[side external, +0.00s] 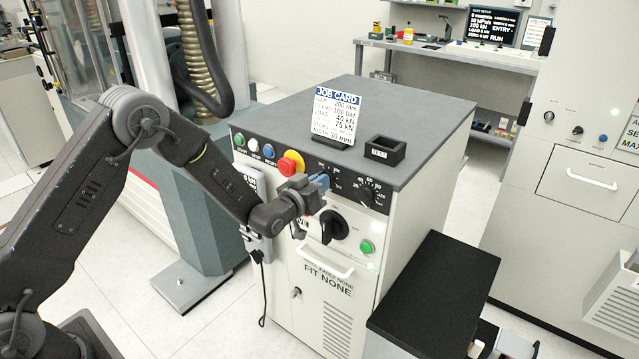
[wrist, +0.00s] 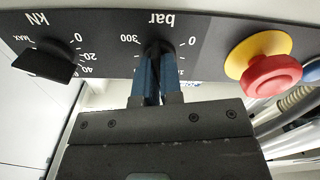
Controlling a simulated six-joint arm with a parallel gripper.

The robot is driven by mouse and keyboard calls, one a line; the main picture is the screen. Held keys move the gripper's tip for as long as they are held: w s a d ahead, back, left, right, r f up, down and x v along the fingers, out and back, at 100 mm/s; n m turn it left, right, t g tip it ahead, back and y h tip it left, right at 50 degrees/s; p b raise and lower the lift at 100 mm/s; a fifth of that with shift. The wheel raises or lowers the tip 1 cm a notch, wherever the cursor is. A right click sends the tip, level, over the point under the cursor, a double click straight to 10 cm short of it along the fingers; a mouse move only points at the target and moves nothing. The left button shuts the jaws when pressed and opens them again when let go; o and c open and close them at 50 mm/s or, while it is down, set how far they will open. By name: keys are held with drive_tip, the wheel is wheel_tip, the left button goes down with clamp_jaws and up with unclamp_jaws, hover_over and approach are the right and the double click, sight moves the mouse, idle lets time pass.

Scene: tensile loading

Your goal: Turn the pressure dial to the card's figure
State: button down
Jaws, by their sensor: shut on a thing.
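The pressure dial, marked bar, is a small dark knob (wrist: 158,47) on the black panel strip, seen upside down in the wrist view. My gripper (wrist: 158,72) is shut on it, its blue fingers on either side of the knob. In the side view my gripper (side external: 320,184) reaches the cabinet front and mostly covers this dial. Scale figures 0 and 300 show; the fingers hide much of the rest, and the pointer's setting cannot be read. The white job card (side external: 337,115) stands on the cabinet top; one line seems to read 100 bar.
A red emergency button (side external: 291,163) on a yellow collar sits left of the dial. The kN dial (side external: 367,194) is to the right, a black rotary switch (side external: 334,227) and green button (side external: 367,247) below. A small black tray (side external: 385,150) stands on top.

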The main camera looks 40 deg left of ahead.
drive_tip(key=n, duration=0.5)
idle(0.5)
drive_tip(key=c, duration=1.3)
unclamp_jaws()
drive_tip(key=shift+s, duration=0.15)
drive_tip(key=s, duration=1.3)
drive_tip(key=shift+s, duration=0.25)
